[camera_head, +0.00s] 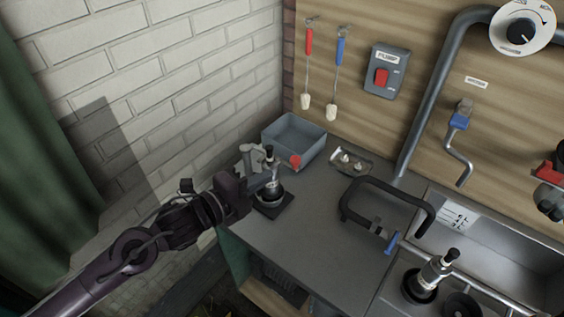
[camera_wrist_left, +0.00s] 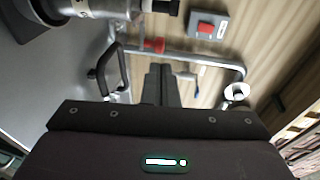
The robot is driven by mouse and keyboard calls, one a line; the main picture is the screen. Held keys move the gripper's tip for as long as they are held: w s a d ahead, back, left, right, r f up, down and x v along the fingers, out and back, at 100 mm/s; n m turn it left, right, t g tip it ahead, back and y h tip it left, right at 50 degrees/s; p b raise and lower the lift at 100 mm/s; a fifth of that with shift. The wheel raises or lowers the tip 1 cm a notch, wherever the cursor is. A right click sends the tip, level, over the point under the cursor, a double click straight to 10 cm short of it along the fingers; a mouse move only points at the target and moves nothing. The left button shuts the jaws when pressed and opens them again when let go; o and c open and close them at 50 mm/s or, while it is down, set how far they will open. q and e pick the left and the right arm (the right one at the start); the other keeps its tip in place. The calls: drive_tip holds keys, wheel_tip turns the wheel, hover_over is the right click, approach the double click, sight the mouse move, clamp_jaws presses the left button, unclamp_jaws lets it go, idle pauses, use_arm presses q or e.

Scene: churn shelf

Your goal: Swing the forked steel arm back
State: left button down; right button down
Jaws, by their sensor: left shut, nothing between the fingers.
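A dark U-shaped, fork-like bar (camera_head: 388,184) lies low over the counter near the sink's left end. It looks like the forked arm, though I cannot be sure. It also shows in the left wrist view (camera_wrist_left: 125,70), left of my fingers. My left gripper (camera_head: 262,183) is shut and empty. In the head view it is at the counter's left part, close beside a steel device with a black knob (camera_head: 269,152); I cannot tell whether they touch. The shut fingers show in the left wrist view (camera_wrist_left: 160,84), apart from the bar. My right gripper is not in view.
A grey bin (camera_head: 292,135) stands at the back corner, with a red knob (camera_head: 295,161) in front. A blue lever (camera_head: 392,242) is by the bar. A second black-knobbed steel device (camera_head: 436,270) is at the sink (camera_head: 510,240). The counter's middle (camera_head: 300,235) is clear.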

sight(291, 162)
use_arm(q)
drive_tip(key=p+x, duration=0.2)
drive_tip(key=x, duration=0.3)
drive_tip(key=shift+w+d+r, duration=0.1)
drive_tip(key=shift+w+d, duration=0.35)
drive_tip(key=shift+f, duration=0.25)
